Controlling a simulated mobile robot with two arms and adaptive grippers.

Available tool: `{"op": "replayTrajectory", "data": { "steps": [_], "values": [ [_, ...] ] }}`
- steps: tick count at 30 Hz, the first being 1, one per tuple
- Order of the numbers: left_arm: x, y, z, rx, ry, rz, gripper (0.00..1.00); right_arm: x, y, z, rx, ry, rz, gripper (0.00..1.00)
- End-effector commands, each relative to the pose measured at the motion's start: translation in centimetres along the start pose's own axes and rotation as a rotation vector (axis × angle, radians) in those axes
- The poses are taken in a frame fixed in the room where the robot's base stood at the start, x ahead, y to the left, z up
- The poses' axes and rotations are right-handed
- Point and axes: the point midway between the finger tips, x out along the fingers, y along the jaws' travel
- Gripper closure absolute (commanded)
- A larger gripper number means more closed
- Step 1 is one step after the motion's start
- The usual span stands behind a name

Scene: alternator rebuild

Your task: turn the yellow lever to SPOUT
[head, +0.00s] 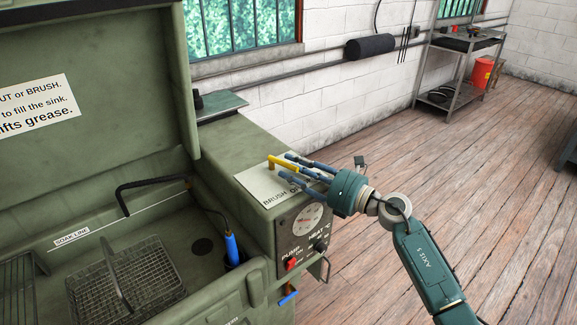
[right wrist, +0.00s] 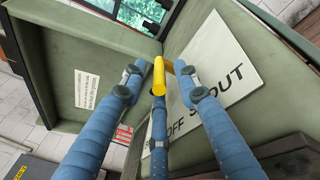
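The yellow lever (head: 281,161) stands on a white label plate (head: 250,184) on top of the green washer's right-hand housing. The plate reads BRUSH in the head view; OFF and SPOUT show in the right wrist view (right wrist: 228,85). My right gripper (head: 292,167) reaches in from the right, its blue fingers around the lever. In the right wrist view the lever's yellow end (right wrist: 160,78) lies between the spread fingers, two with gaps on either side and one below. Contact with that lower finger cannot be told. Which label the lever points at is unclear. My left gripper is out of view.
Below the plate are a round gauge (head: 307,218), a red PUMP switch (head: 291,264) and a HEAT knob (head: 321,247). The sink at left holds a wire basket (head: 125,277), a black spout (head: 150,184) and a blue-handled brush (head: 232,249). Wooden floor lies open at right.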

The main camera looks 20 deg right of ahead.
Motion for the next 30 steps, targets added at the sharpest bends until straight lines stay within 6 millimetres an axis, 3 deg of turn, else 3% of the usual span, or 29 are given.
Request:
{"op": "replayTrajectory", "data": {
  "steps": [9,15,26,30],
  "values": [
    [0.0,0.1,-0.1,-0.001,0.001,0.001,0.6,-6.8,-0.1,-0.1,-0.001,0.003,-0.003,0.69],
    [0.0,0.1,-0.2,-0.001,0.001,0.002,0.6,-9.4,-0.1,0.0,0.0,0.002,-0.001,0.69],
    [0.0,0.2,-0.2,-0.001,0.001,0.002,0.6,-10.0,0.0,0.1,-0.001,0.0,0.0,0.69],
    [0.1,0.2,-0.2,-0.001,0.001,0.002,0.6,-9.5,0.6,0.0,0.009,-0.024,0.006,0.95]
  ]
}}
